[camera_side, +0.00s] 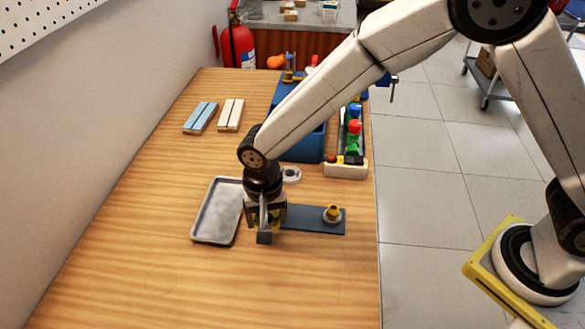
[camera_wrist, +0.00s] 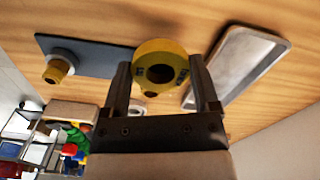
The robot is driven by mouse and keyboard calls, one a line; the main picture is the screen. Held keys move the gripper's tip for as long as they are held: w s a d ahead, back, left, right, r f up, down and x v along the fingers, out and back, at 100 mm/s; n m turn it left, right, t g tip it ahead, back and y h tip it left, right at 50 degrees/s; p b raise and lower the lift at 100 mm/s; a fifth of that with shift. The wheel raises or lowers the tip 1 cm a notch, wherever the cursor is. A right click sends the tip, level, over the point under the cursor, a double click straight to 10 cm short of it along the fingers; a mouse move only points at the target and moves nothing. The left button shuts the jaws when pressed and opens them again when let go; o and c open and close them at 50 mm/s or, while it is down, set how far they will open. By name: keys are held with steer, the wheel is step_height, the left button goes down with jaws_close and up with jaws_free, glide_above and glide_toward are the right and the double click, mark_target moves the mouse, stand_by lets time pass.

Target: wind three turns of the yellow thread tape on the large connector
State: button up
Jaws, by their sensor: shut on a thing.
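My gripper (camera_side: 265,228) is shut on the yellow thread tape (camera_wrist: 178,52), a yellow ring with a dark centre. In the wrist view the roll sits between the two fingertips of my gripper (camera_wrist: 162,75). In the side view the gripper is over the left end of a dark blue-grey plate (camera_side: 300,218), and the fingers mostly hide the roll. A brass connector (camera_side: 332,211) with a pale base stands on the plate's right end, apart from the gripper; it also shows in the wrist view (camera_wrist: 57,69). Any other connector at the plate's left end is hidden; I cannot tell their sizes.
A grey metal tray (camera_side: 218,212) lies just left of the gripper. Behind are a blue bin (camera_side: 305,143) and a pale-edged holder (camera_side: 346,171) with coloured pieces. Blue strips (camera_side: 200,117) and cream strips (camera_side: 230,115) lie farther back. The front of the table is clear.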

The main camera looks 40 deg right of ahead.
steer(key=shift+w+a, duration=0.75)
steer(key=shift+w, duration=0.25)
steer(key=shift+w, duration=0.1)
steer(key=shift+w+a, duration=0.15)
steer(key=shift+w, duration=1.35)
steer(key=shift+w+d, duration=0.3)
steer(key=shift+w, duration=0.45)
steer(key=shift+w+d, duration=0.3)
steer(key=shift+w, duration=0.4)
steer(key=shift+w+d, duration=0.5)
steer(key=shift+d, duration=0.15)
steer(key=shift+w+d, duration=0.45)
steer(key=shift+d, duration=0.2)
steer(key=shift+d, duration=0.1)
